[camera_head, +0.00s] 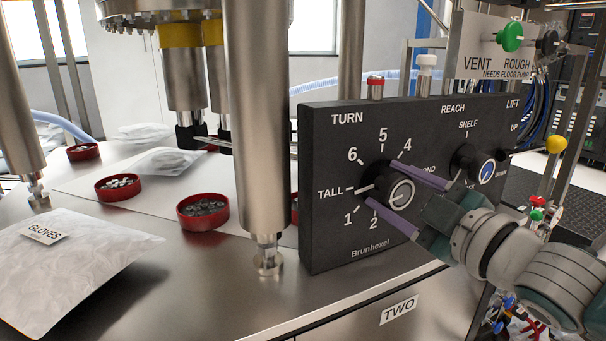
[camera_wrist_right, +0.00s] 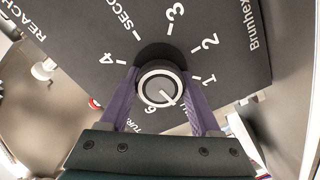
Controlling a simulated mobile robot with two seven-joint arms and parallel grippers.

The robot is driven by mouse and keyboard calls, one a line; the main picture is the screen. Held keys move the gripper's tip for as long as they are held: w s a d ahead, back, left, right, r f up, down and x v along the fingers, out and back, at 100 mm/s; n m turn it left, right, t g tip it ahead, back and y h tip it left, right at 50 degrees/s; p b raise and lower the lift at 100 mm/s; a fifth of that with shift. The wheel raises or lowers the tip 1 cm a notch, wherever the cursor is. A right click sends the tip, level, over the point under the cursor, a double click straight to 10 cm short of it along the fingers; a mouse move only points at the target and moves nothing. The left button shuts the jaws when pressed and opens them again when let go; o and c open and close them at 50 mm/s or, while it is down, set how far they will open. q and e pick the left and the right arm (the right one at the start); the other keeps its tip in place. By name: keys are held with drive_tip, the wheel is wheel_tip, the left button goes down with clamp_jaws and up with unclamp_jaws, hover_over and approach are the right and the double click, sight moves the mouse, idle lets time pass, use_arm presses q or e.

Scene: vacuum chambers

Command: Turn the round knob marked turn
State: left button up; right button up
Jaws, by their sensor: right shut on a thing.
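The round knob under the word TURN (camera_head: 401,193) is on the dark Brunhexel panel (camera_head: 335,237), in the head view. It has a dark body with a pale ring, and numbers surround it. Its white line points left toward TALL, between 1 and 6. My right gripper (camera_head: 381,183) reaches in from the right with its purple fingers on either side of the knob, shut on it. In the right wrist view the knob (camera_wrist_right: 160,88) sits between both fingers, its line toward the lower right. My left gripper is not in view.
A second knob under REACH (camera_head: 486,169) is just right of my gripper. A steel column (camera_head: 257,120) stands left of the panel. Red dishes (camera_head: 203,225) and a GLOVES packet (camera_head: 70,265) lie on the steel table. A green knob (camera_head: 510,37) is above right.

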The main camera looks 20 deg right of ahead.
drive_tip(key=shift+m, duration=0.6)
drive_tip(key=shift+p, duration=0.3)
drive_tip(key=o, duration=1.4)
drive_tip(key=shift+s+d+p, duration=0.2)
drive_tip(key=shift+s+p, duration=0.55)
drive_tip(key=shift+s, duration=1.75)
drive_tip(key=shift+s+d+p, duration=0.2)
drive_tip(key=shift+s+p, duration=0.55)
drive_tip(key=shift+s, duration=1.75)
